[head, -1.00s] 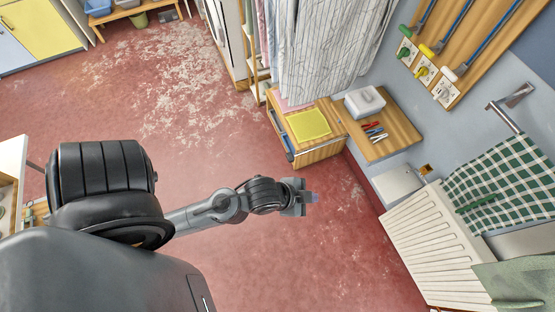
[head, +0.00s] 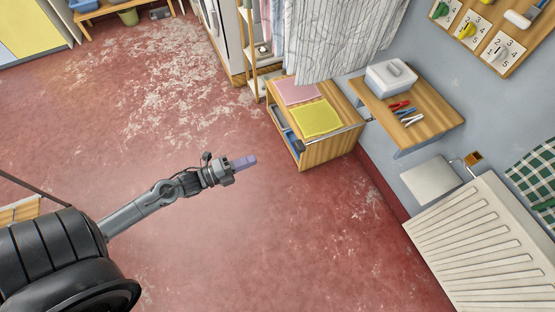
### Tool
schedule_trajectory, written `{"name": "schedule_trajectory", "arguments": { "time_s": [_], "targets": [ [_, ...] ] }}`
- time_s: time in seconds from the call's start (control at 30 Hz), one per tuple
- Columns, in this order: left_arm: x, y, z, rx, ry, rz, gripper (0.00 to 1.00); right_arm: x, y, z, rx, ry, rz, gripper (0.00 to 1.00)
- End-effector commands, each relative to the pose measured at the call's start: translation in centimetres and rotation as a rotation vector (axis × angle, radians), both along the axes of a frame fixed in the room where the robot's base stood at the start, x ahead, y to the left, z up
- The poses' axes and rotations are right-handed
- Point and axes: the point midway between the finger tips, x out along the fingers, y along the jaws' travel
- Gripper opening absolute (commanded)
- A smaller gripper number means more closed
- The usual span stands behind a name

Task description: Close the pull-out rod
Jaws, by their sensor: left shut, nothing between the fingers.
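A thin metal rod (head: 335,132) runs along the near top edge of a small wooden cabinet (head: 330,151). Its right end reaches toward a bracket by the wall, and a dark piece sits near its left end. I take this to be the pull-out rod, though I cannot tell for sure how far it is out. My left gripper (head: 246,162) is over the red floor, left of the cabinet and apart from it in the picture. Its lilac fingers are together and hold nothing. My right gripper is not in view.
A pink cloth (head: 297,92) and a yellow cloth (head: 315,118) lie on the cabinet. A white radiator (head: 485,245) stands at right. Striped curtains hang behind. The floor between gripper and cabinet is clear.

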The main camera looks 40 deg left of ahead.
Motion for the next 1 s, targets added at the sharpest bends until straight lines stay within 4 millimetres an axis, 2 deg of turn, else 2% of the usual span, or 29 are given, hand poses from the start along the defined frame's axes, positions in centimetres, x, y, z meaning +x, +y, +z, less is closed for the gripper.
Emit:
{"name": "schedule_trajectory", "arguments": {
  "time_s": [0.03, 0.1, 0.37, 0.57, 1.0],
  "targets": [
    [0.1, 0.2, -1.5, 0.01, -0.002, -0.004, 0.0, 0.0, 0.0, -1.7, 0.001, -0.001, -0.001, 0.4],
    [0.1, 0.4, -2.0, 0.016, -0.001, -0.007, 0.0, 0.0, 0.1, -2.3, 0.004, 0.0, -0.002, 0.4],
    [1.1, 0.0, -2.5, 0.017, -0.001, -0.009, 0.0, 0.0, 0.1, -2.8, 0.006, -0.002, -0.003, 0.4],
    [3.8, -1.1, -2.5, 0.014, -0.001, -0.008, 0.0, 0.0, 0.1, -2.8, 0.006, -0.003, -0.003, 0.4],
    [10.9, -3.9, -2.4, 0.015, -0.001, -0.008, 0.0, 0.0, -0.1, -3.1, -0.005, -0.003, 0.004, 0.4]
  ]
}}
